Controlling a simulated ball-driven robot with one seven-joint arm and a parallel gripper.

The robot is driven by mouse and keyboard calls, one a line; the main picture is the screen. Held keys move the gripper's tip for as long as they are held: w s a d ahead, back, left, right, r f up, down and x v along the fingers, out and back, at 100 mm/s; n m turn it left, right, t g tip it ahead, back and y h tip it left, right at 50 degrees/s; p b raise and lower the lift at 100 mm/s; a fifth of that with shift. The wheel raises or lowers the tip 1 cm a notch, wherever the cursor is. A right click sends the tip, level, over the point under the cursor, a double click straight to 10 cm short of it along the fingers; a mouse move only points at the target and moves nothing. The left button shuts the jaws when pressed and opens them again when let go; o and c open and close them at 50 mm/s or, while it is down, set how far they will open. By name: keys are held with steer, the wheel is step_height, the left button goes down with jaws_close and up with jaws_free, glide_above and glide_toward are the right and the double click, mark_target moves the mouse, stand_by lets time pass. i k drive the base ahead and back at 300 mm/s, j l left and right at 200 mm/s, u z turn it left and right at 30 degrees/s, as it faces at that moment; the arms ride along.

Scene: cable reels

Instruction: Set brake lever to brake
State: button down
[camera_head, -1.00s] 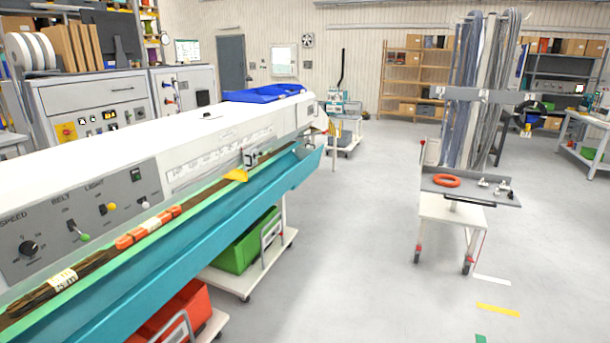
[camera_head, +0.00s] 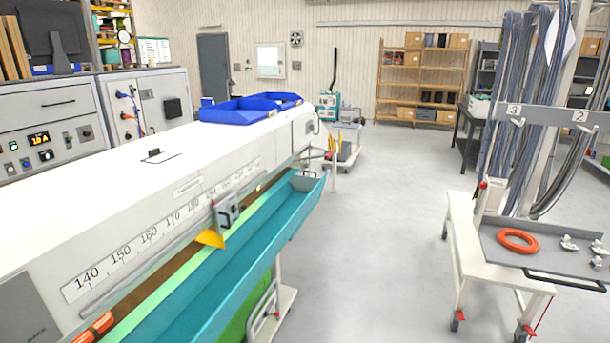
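No lever clearly marked as a brake shows in the head view. A small red knob (camera_head: 483,185) stands at the left edge of the white cart (camera_head: 466,236) on the right, beside a pale plate. I cannot tell whether it is the brake lever. My gripper is not in view.
A long white machine with a scale (camera_head: 165,225) and a teal trough (camera_head: 215,290) fills the left. Blue trays (camera_head: 240,110) lie on it. An orange ring (camera_head: 517,241) lies on the cart's grey tray (camera_head: 500,262). Grey floor (camera_head: 370,250) between machine and cart is clear.

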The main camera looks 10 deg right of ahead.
mark_target(483, 186)
steer(key=i, duration=3.8)
steer(key=z, duration=1.15)
